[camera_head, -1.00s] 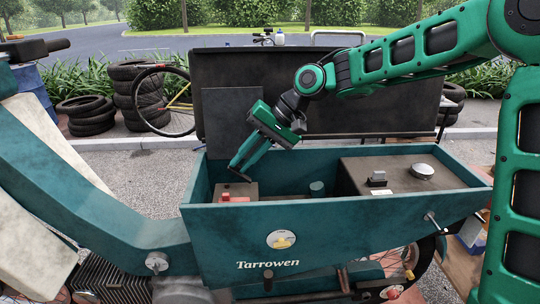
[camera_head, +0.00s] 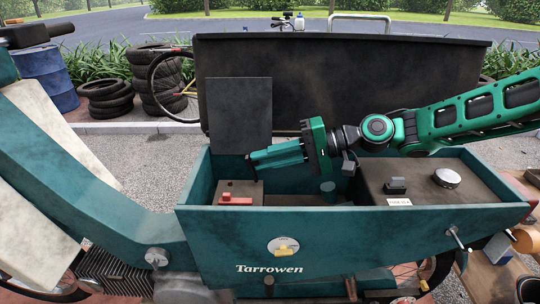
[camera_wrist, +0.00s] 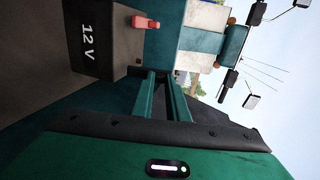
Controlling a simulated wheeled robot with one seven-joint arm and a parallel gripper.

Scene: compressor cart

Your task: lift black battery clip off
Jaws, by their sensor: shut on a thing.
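The battery (camera_head: 250,187) stands in the left end of the teal cart box, and a red clip (camera_head: 236,200) sits on it. The wrist view shows the battery (camera_wrist: 92,38) with its "12 V" marking and the red clip (camera_wrist: 145,22). My gripper (camera_head: 251,160) lies nearly level, pointing left above the battery. It is shut on the black battery clip (camera_wrist: 134,72), a small dark piece at the fingertips. The clip is mostly hidden by the fingers and hard to make out in the head view. It looks clear of the battery top.
The teal box wall (camera_head: 350,222) runs along the front, and the raised dark lid (camera_head: 400,85) stands behind. A grey panel (camera_head: 238,112) rises behind the battery.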

